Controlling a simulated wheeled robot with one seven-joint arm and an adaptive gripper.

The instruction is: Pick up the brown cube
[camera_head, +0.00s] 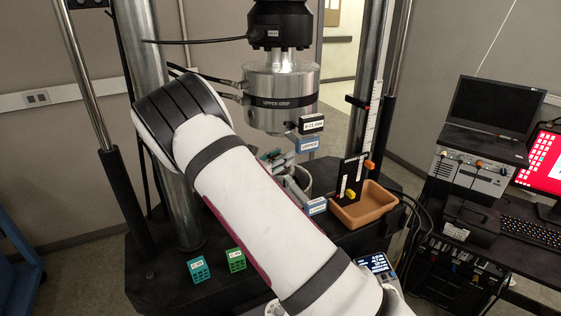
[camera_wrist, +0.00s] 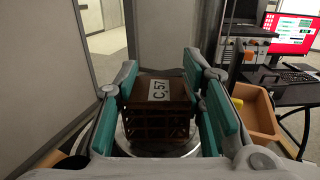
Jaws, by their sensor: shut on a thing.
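The brown cube (camera_wrist: 158,112) is an open lattice block with a white label reading C-57. In the wrist view it sits between the two green-padded fingers of my gripper (camera_wrist: 160,100), which is shut on it. A round metal plate (camera_wrist: 190,148) shows beneath the cube; I cannot tell whether they touch. In the head view my white arm hides the cube, and only part of my gripper (camera_head: 285,170) shows beside the arm, under the upper grip.
The metal upper grip (camera_head: 280,95) hangs above my gripper. A teal cube (camera_head: 199,268) and a green cube (camera_head: 236,260) sit on the black base. A computer desk (camera_head: 530,258) is far right.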

